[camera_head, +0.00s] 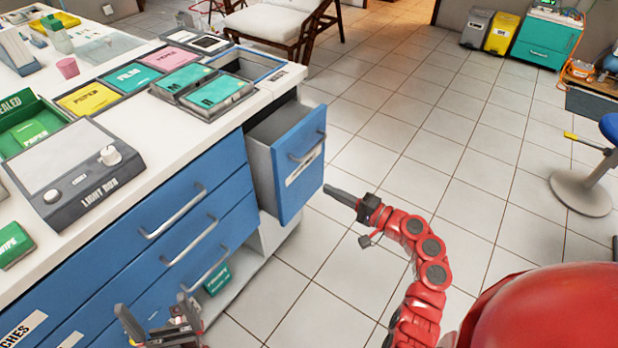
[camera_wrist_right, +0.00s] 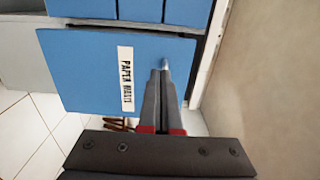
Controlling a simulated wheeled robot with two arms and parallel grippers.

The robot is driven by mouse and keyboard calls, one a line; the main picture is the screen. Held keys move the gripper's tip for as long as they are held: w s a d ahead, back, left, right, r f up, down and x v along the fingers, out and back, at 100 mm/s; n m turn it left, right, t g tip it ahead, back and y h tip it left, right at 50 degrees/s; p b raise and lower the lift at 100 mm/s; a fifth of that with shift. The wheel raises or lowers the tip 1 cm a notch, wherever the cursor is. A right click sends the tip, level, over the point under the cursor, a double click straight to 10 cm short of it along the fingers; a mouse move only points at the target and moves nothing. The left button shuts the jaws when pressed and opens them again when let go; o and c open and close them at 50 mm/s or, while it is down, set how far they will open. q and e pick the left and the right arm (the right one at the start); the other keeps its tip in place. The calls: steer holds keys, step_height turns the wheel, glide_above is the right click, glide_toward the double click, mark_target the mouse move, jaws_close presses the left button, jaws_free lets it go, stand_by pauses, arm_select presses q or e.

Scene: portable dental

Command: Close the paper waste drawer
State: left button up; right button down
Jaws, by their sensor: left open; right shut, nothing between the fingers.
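The paper waste drawer (camera_head: 287,178) has a blue front and a grey handle, and it stands pulled out of the right end of the blue cabinet. Its PAPER WASTE label shows in the right wrist view, on the blue drawer front (camera_wrist_right: 80,75). My right gripper (camera_head: 330,189) is shut and empty, with its fingertips close to the drawer front. In the right wrist view the fingertips (camera_wrist_right: 164,72) overlap the front beside the label; whether they touch it I cannot tell. My left gripper (camera_head: 157,314) is open and empty, low in front of the cabinet.
The white countertop (camera_head: 160,125) holds a light box (camera_head: 68,170), coloured trays and a pink cup (camera_head: 67,67). Other blue drawers (camera_head: 190,185) beside the open one are shut. Tiled floor to the right is clear up to a stool (camera_head: 580,190).

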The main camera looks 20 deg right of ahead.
glide_toward(266, 156)
steer(key=w+f, duration=0.2)
steer(key=shift+w+a+f, duration=0.1)
steer(key=shift+w+f, duration=0.1)
steer(key=shift+w, duration=0.05)
steer(key=b+x, duration=0.4)
steer(key=x, duration=0.5)
steer(key=shift+w+a+f+b, duration=0.1)
steer(key=shift+w+f+b, duration=0.05)
steer(key=shift+b, duration=0.25)
steer(key=shift+w+r, duration=0.1)
steer(key=shift+r, duration=0.45)
